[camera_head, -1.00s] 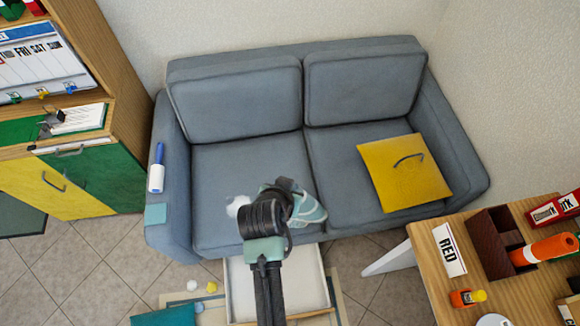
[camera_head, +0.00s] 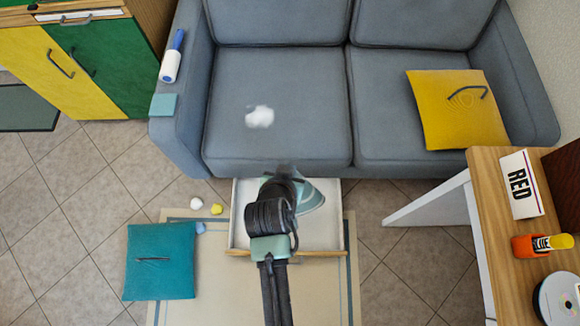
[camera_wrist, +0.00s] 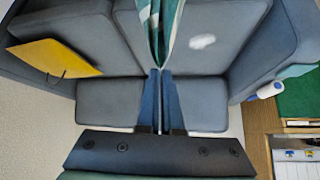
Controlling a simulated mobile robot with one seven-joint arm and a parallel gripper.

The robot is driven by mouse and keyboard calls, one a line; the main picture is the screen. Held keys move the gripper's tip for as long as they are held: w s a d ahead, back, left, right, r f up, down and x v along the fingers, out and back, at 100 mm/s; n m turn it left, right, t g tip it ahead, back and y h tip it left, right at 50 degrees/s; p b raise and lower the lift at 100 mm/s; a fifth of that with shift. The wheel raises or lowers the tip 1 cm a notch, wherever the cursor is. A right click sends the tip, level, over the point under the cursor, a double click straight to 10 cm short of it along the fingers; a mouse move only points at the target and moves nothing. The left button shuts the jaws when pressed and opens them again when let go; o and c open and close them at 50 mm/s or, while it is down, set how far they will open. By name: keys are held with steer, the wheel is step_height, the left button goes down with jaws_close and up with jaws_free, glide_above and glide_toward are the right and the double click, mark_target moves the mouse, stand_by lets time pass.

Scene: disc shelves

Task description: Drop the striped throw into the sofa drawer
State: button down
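The striped throw (camera_wrist: 160,25), green and white, hangs from between my gripper's fingertips in the wrist view. A small part of the throw (camera_head: 310,197) shows beside my wrist in the head view. My gripper (camera_wrist: 159,73) is shut on it; its fingertips are hidden behind my arm in the head view. The sofa drawer (camera_head: 239,215) is pulled out below the front of the grey sofa (camera_head: 280,85), with a white inside and a wooden front edge. My wrist and the throw appear over the drawer in the head view. My arm hides the drawer's middle.
A white fluffy ball (camera_head: 260,117) and a yellow cushion (camera_head: 458,112) lie on the seats. A teal cushion (camera_head: 160,262) and small balls (camera_head: 197,203) lie on the floor at left. A wooden desk (camera_head: 500,245) stands at right.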

steer(key=w+f+m+h+b, duration=0.1)
steer(key=w+f+m+b, duration=0.1)
steer(key=f+b, duration=2.3)
steer(key=w+f+m+g+h+b, duration=0.1)
steer(key=w+f+b, duration=0.4)
steer(key=f+b, duration=1.9)
step_height(320, 180, down, 9)
steer(key=shift+d+r+m+h+b, duration=0.15)
steer(key=shift+m+h+b, duration=0.35)
steer(key=shift+m, duration=0.4)
steer(key=c, duration=1)
jaws_free()
steer(key=shift+o, duration=0.2)
